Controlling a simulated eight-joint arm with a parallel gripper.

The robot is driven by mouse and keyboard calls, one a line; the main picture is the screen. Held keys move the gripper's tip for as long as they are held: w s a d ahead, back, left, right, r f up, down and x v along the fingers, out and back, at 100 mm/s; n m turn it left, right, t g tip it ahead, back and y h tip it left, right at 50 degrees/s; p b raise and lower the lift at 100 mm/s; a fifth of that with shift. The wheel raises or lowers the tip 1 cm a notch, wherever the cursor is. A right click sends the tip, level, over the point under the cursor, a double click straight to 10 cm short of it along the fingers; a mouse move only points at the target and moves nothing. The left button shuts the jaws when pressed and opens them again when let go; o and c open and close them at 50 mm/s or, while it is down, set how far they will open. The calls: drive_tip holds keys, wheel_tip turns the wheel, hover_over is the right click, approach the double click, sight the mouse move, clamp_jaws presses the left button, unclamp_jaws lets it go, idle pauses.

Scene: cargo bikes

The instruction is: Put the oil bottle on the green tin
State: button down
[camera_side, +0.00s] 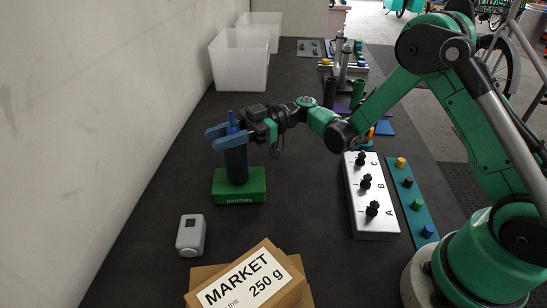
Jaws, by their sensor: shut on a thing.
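The oil bottle (236,165) is dark with a blue tip and stands upright. My gripper (218,138) has blue fingers and reaches in from the right. It is shut on the upper part of the bottle. The green tin (239,196), marked "patches", lies flat on the dark bench directly under the bottle. The bottle's base shows over the middle of the tin's top. It looks to be touching the tin, but I cannot tell whether a small gap is left.
A small white device (190,236) and a cardboard box (260,270) labelled "MARKET 250 g" are in front. A silver panel with black knobs (368,196) and a teal strip (411,203) lie right. White bins (238,62) stand behind by the wall.

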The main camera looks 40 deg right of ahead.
drive_tip(key=c, duration=0.6)
unclamp_jaws()
drive_tip(key=shift+f, duration=0.1)
drive_tip(key=shift+d, duration=0.1)
drive_tip(key=s+d, duration=0.2)
drive_tip(key=d, duration=0.9)
drive_tip(key=s+a+r+m+t+h, duration=0.1)
drive_tip(key=s+a+r+m+h, duration=0.2)
drive_tip(key=m+h, duration=0.65)
drive_tip(key=s+d+m+t+h, duration=0.1)
drive_tip(key=s+m+h, duration=0.1)
drive_tip(key=s+d+m+t+h, duration=0.1)
drive_tip(key=s+d+m+h, duration=0.1)
drive_tip(key=s+h, duration=0.1)
drive_tip(key=s+d+m+t+h, duration=0.1)
drive_tip(key=s+m+h, duration=0.1)
drive_tip(key=h, duration=0.1)
drive_tip(key=shift+s+d+f+m, duration=0.2)
drive_tip(key=shift+d+f+m, duration=0.05)
drive_tip(key=shift+f+m, duration=0.1)
